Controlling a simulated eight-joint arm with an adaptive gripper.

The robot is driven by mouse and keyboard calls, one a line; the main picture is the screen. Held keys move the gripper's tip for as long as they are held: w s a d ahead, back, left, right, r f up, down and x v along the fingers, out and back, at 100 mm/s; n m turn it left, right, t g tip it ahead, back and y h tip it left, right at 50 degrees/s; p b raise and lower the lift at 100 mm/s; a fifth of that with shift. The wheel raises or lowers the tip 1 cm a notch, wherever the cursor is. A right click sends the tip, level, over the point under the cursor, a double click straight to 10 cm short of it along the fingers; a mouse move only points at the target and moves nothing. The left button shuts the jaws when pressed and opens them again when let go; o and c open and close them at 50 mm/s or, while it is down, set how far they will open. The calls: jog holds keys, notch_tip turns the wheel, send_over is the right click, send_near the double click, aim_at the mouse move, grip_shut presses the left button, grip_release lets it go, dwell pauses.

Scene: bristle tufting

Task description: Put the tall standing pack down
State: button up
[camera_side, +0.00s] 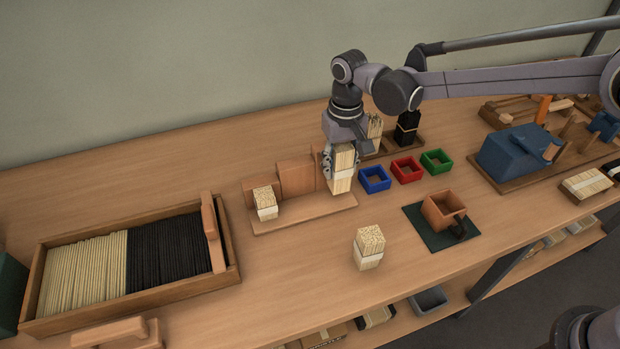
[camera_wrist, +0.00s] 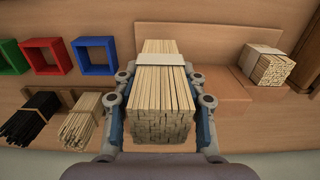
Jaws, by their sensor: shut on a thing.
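My gripper (camera_side: 341,164) is shut on the tall standing pack (camera_side: 342,181), a bundle of pale bristles with a white band. The pack is upright, at the right end of a wooden stand (camera_side: 305,213) with stepped back panels. I cannot tell whether its lower end touches the stand's base. In the wrist view the pack (camera_wrist: 163,108) sits between both fingers (camera_wrist: 163,92), its bristle ends facing the camera. A shorter banded pack (camera_side: 266,203) stands at the stand's left end; it also shows in the wrist view (camera_wrist: 268,66).
Another pale pack (camera_side: 369,250) stands on the open table in front. Blue (camera_side: 374,180), red (camera_side: 407,170) and green (camera_side: 437,161) trays lie right of the stand. A black bundle (camera_side: 407,128) is behind them. A bristle box (camera_side: 130,265) is at left.

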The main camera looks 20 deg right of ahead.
aim_at(339, 176)
jog(key=shift+f, duration=1.9)
jog(key=o, duration=1.2)
jog(key=shift+f, duration=0.15)
